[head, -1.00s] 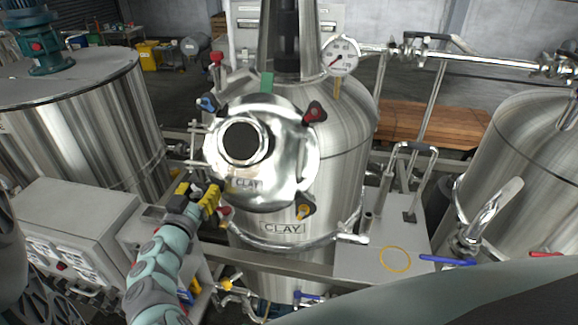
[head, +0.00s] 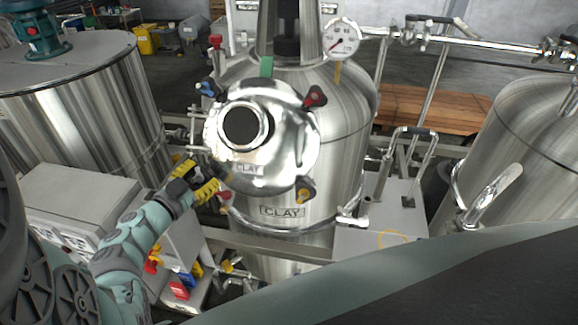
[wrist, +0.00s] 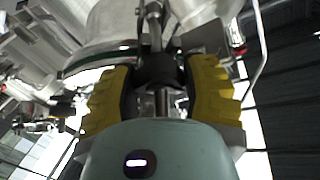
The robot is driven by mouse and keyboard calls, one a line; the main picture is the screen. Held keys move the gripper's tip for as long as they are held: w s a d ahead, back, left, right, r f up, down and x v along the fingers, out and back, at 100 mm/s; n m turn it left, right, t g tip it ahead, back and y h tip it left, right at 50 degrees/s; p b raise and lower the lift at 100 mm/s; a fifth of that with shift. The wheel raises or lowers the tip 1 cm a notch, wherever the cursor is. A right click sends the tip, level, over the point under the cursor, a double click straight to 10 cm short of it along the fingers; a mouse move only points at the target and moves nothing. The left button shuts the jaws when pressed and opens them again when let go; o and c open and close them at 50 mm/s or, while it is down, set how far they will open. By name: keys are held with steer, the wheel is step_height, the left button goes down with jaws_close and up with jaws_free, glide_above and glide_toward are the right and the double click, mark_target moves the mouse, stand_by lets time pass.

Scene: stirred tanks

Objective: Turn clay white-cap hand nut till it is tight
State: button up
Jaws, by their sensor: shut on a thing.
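The CLAY tank's round polished lid (head: 285,150) is closed over its opening, seen from above. In the head view, my gripper (head: 194,180) is at the lid's lower left edge, its two yellow-padded fingers either side of a clamp position. In the wrist view, my gripper (wrist: 160,88) is shut on a dark hand nut (wrist: 159,70) on a steel stud (wrist: 153,25). No white cap shows on this nut, as its top is hidden. Other hand nuts on the lid have a blue cap (head: 206,87), a red cap (head: 315,97) and a yellow cap (head: 305,189).
A red-handled fitting (head: 224,200) is just right of my fingers. A gauge (head: 341,39) rises behind the lid. Other steel tanks stand at left (head: 85,110) and right (head: 540,130).

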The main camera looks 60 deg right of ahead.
steer(key=m+g, duration=0.1)
steer(key=m, duration=0.1)
steer(key=m+g+y+b, duration=0.1)
steer(key=m, duration=0.1)
steer(key=shift+s+d+f+m+g, duration=0.1)
steer(key=shift+f+m+g, duration=0.05)
steer(key=shift+m+g, duration=0.2)
steer(key=m+g+y+b, duration=0.1)
steer(key=m+b, duration=0.1)
steer(key=m, duration=0.2)
steer(key=shift+f+g+b, duration=0.1)
steer(key=shift+g+b, duration=0.25)
steer(key=m+g+y+b, duration=0.1)
steer(key=m+y+b, duration=0.1)
steer(key=m+b, duration=0.1)
steer(key=shift+m+b, duration=0.35)
steer(key=shift+m, duration=0.1)
steer(key=shift+m+y+b, duration=0.5)
steer(key=shift+m+b, duration=0.2)
steer(key=o, duration=1.2)
steer(key=shift+r, duration=0.2)
